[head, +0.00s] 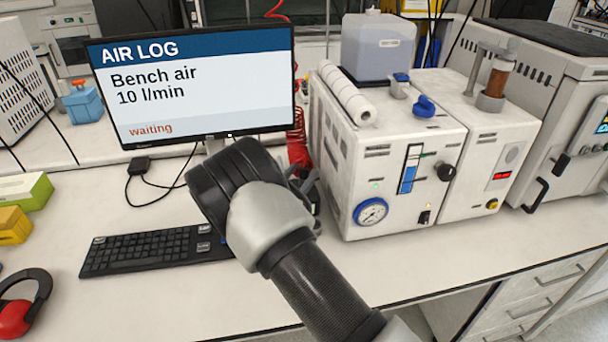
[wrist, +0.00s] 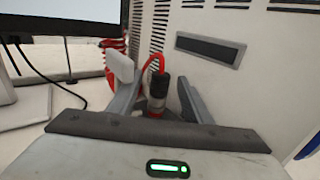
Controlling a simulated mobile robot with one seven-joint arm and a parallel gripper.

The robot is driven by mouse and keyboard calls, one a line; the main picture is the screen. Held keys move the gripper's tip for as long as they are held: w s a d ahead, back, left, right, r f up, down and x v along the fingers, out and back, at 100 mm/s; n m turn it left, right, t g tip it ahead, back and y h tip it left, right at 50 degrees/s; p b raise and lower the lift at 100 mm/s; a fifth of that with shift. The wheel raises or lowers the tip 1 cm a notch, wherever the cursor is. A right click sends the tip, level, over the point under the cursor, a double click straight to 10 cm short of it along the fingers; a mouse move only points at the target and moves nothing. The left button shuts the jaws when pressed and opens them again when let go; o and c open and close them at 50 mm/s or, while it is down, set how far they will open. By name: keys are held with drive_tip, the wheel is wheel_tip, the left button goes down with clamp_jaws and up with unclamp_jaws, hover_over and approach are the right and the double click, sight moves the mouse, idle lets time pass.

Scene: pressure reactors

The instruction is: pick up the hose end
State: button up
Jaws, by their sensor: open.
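The hose end (wrist: 158,88) is a black cylinder with a metal collar, with red hose looping beside its top, in the middle of the wrist view. It stands roughly upright near the vented side of a white instrument. My gripper (wrist: 154,80) is open, with one finger on each side of the hose end in that view. I cannot tell whether either finger touches it. In the head view my gripper (head: 308,188) is partly behind my wrist, and the hose end is hidden. Red coiled hose (head: 298,142) shows behind it.
The white instrument (head: 385,170) with a gauge stands close on the right. A monitor (head: 195,85) reading "Bench air 10 l/min, waiting" is at the left, with a keyboard (head: 150,250) in front. Black cables (head: 140,180) lie under the monitor. The front bench strip is clear.

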clamp_jaws()
drive_tip(key=shift+s, duration=0.1)
